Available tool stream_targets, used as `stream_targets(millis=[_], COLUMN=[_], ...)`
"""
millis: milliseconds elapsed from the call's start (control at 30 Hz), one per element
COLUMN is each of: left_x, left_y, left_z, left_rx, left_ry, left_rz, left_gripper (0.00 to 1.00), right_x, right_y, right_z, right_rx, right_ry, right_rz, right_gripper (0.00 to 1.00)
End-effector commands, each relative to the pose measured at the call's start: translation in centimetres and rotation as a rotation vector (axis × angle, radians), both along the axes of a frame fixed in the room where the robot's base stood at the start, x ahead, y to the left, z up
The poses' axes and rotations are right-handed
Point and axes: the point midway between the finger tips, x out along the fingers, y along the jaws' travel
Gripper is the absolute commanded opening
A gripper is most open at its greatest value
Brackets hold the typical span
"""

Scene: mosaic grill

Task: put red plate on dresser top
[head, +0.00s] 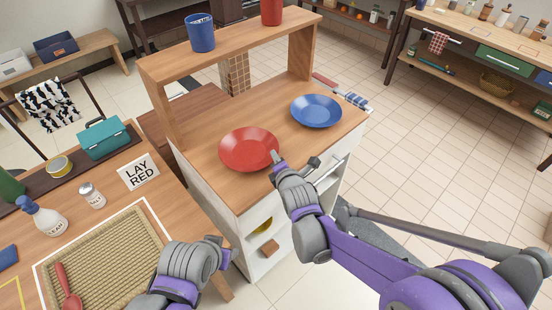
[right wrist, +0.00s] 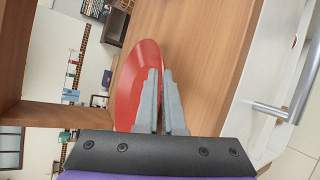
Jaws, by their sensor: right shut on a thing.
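The red plate (head: 246,150) is over the wooden dresser top (head: 217,180), left of the middle. I cannot tell whether it rests on the wood or is just above it. My right gripper (head: 279,158) is shut on the plate's right rim. In the right wrist view the plate (right wrist: 133,85) stands beside and between the two grey fingers (right wrist: 162,90), with the dresser top (right wrist: 200,40) behind it. My left gripper (head: 222,255) is low in the head view, left of the dresser; its fingers are not clear.
A blue plate (head: 316,111) lies on the dresser top to the right. A raised shelf (head: 235,43) at the back holds a blue mug (head: 201,33) and a red mug (head: 271,10). A table with a woven mat (head: 105,250) and a "LAY RED" card (head: 138,172) is at the left.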

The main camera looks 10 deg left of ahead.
Motion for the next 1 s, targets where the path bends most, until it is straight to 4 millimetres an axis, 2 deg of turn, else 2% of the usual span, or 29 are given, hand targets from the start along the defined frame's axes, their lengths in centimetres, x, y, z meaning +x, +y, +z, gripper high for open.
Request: stream_targets(millis=[400,500,867,1000], left_x=[-0.1,-0.1,0.0,0.0], left_y=[0.0,0.0,0.0,0.0], left_z=[-0.4,-0.3,0.1,-0.1], left_rx=[0.000,0.000,0.000,0.000], left_ry=[0.002,0.002,-0.001,0.001], left_rz=[0.000,0.000,0.000,0.000], left_gripper=[0.50,0.50,0.50,0.50], right_x=[0.0,0.0,0.0,-1.4], right_y=[0.0,0.0,0.0,-0.7], right_z=[-0.8,-0.8,-0.3,0.2], right_rx=[0.001,0.000,0.000,-0.001], right_ry=[0.000,0.000,-0.002,0.000], right_rz=[0.000,0.000,0.000,0.000], right_gripper=[0.00,0.18,0.18,0.18])
